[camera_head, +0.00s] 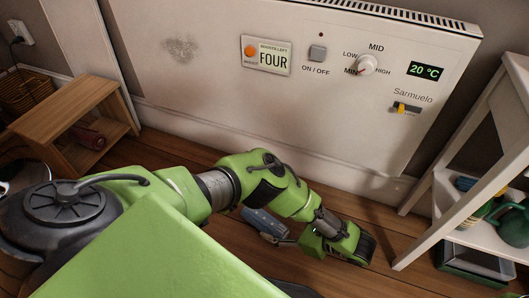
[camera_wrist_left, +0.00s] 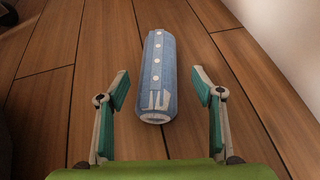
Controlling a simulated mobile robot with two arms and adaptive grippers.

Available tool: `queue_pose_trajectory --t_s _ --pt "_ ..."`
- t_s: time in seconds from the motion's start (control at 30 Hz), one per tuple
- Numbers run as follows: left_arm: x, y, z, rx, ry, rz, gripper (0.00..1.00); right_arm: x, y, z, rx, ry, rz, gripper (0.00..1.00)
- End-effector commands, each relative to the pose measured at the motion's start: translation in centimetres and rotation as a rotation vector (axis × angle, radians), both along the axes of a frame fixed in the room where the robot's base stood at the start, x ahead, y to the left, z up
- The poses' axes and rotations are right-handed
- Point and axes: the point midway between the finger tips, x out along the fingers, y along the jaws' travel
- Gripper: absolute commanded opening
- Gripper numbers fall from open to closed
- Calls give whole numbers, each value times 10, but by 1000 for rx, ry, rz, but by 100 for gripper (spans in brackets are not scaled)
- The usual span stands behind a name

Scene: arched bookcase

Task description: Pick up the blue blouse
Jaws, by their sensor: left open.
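The blue blouse (camera_wrist_left: 158,75) is rolled into a cylinder with a row of white buttons. It lies on the wooden floor, lengthwise between the two fingers in the left wrist view. In the head view, the blouse (camera_head: 264,221) is partly hidden behind my left arm. My left gripper (camera_wrist_left: 159,77) is open, with a finger on each side of the blouse and a gap to both. Its height above the blouse is hard to judge. In the head view my left gripper (camera_head: 279,237) is small, beside the blouse. My right gripper is not in view.
A white heater panel (camera_head: 225,95) stands along the wall. A wooden shelf box (camera_head: 105,95) is at the left. A white shelf unit (camera_head: 480,130) at the right holds a green watering can (camera_head: 512,222). Bare floor (camera_wrist_left: 90,115) surrounds the blouse.

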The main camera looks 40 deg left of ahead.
Motion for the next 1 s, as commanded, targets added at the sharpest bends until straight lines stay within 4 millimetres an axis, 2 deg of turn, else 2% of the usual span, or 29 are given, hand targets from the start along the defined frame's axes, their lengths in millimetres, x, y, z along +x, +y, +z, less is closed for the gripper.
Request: queue_pose_trajectory --t_s 0.03,0.2,0.33,0.57,0.6,0.7,0.77,1.0 --pt "0 7 -7 1 -1 -2 61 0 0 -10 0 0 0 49" --pt "-3 24 -15 1 -2 -1 61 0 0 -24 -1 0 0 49" --pt "-4 31 -17 0 0 0 61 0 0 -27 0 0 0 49" --pt "-5 32 -16 0 0 0 61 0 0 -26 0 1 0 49" --pt "-5 32 -16 0 0 0 56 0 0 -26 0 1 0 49" --pt "-5 32 -16 0 0 0 30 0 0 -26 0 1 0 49" --pt "-5 32 -16 0 0 0 17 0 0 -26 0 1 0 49" --pt "-5 32 -16 1 0 0 16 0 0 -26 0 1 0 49"
